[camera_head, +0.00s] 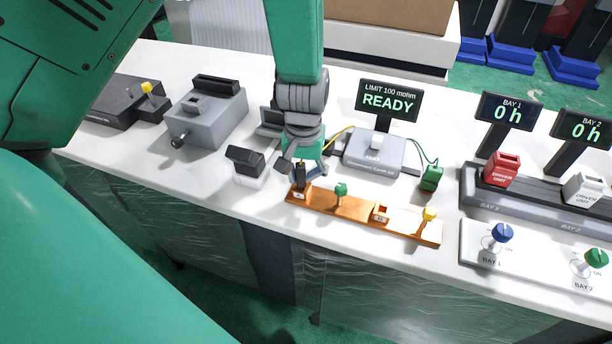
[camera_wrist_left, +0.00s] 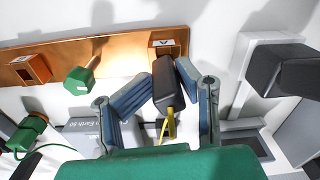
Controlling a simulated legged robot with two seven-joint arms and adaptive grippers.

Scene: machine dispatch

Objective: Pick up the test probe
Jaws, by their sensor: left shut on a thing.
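The test probe is a dark block (camera_wrist_left: 168,78) with a yellow cable at its end. In the head view the dark probe (camera_head: 300,174) stands upright at the left end of the orange rack (camera_head: 352,209), by the slot marked A. My left gripper (camera_head: 306,171) comes down on it from above. In the left wrist view the blue-grey fingers of my left gripper (camera_wrist_left: 169,82) close on it from both sides. I cannot tell whether the probe's lower end is still seated in the rack. My right gripper is not in view.
The rack also carries a green-topped peg (camera_head: 340,190), an orange block (camera_head: 380,212) and a yellow-topped peg (camera_head: 429,215). Behind stands a grey tester (camera_head: 374,156) with a green plug (camera_head: 431,178) and a READY screen (camera_head: 388,101). A dark-headed stand (camera_head: 245,160) is close on the left.

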